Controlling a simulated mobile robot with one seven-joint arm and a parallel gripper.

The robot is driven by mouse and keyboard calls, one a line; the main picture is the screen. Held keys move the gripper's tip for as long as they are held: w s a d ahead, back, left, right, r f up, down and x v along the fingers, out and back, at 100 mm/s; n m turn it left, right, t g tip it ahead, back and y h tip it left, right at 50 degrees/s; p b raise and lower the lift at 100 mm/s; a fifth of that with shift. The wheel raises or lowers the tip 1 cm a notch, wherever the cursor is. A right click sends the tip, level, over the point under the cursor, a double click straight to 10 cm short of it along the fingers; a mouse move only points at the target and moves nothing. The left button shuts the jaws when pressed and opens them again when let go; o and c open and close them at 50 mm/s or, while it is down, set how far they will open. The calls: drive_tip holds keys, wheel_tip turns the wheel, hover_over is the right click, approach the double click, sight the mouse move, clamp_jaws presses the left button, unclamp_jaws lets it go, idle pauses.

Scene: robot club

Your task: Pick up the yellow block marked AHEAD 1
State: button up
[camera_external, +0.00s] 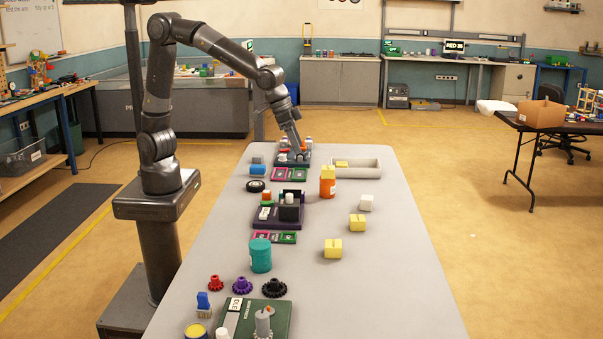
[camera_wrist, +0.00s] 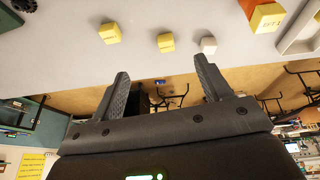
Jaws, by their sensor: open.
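Several yellow blocks are on the grey table. One near block (camera_external: 333,248) and another block (camera_external: 357,222) stand on the bare right side; their marks are too small to read. A third yellow block (camera_external: 328,172) sits on an orange cylinder (camera_external: 327,189); its lettering in the wrist view (camera_wrist: 266,18) ends in a 1, but I cannot read the word. A fourth, flat yellow piece (camera_external: 341,163) lies in the pale tray. My gripper (camera_external: 301,154) is at the far left of the table, apart from these blocks. In the wrist view my gripper (camera_wrist: 160,68) is open and empty.
A white cube (camera_external: 366,202) stands near the yellow blocks. The pale tray (camera_external: 365,174) lies at the far right. A purple holder (camera_external: 265,222), teal cylinder (camera_external: 261,255), gears and a green board (camera_external: 280,312) line the left side. The right front is clear.

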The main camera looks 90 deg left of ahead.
drive_tip(key=w+d+f, duration=0.5)
drive_tip(key=d+f, duration=0.2)
drive_tip(key=d, duration=0.1)
approach(333, 243)
drive_tip(key=shift+m+y, duration=0.3)
drive_tip(key=x, duration=0.4)
drive_tip(key=shift+w+d+f, duration=0.15)
drive_tip(key=shift+d, duration=0.05)
drive_tip(key=shift+x, duration=2.95)
drive_tip(key=shift+d, duration=0.15)
drive_tip(key=c, duration=1.1)
